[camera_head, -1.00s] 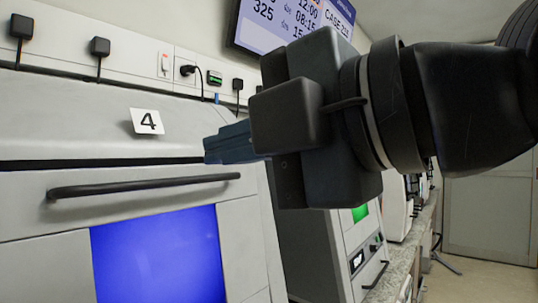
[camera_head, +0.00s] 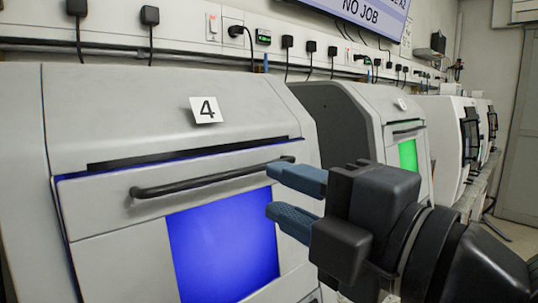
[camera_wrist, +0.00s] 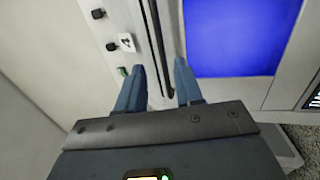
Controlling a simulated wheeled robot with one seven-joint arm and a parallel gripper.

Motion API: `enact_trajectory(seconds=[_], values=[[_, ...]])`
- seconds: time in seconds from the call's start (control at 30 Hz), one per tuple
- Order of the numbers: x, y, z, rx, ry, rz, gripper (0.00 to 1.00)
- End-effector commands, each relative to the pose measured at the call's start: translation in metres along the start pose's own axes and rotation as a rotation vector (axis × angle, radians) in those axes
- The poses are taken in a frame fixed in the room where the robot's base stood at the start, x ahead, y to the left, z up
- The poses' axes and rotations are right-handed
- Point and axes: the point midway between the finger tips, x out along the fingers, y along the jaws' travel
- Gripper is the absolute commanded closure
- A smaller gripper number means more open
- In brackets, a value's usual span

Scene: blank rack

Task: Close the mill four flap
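Mill four is the pale grey machine marked with a "4" card (camera_head: 206,110). A dark slot with a blue glow shows along the flap's top edge, so the flap looks slightly ajar. My gripper (camera_head: 283,197) is open and empty, its blue fingers one above the other near the handle's right end. In the wrist view my gripper (camera_wrist: 157,82) has its fingers spread, with a dark bar running between them in the picture. I cannot tell whether they touch it.
A similar machine with a green window (camera_head: 408,155) stands to the right, with more white machines (camera_head: 445,135) beyond. Plugs and cables (camera_head: 287,45) line the wall strip above. A screen (camera_head: 365,12) hangs over it. Some floor (camera_head: 515,235) is free at the far right.

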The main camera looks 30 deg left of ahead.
Motion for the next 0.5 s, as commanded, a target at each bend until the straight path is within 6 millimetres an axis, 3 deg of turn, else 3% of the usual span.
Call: enact_trajectory(seconds=[0.17, 0.5], values=[[0.013, -0.001, 0.000, -0.001, -0.001, -0.001, 0.64], [0.063, -0.001, 0.000, 0.000, 0.000, -0.001, 0.64]])
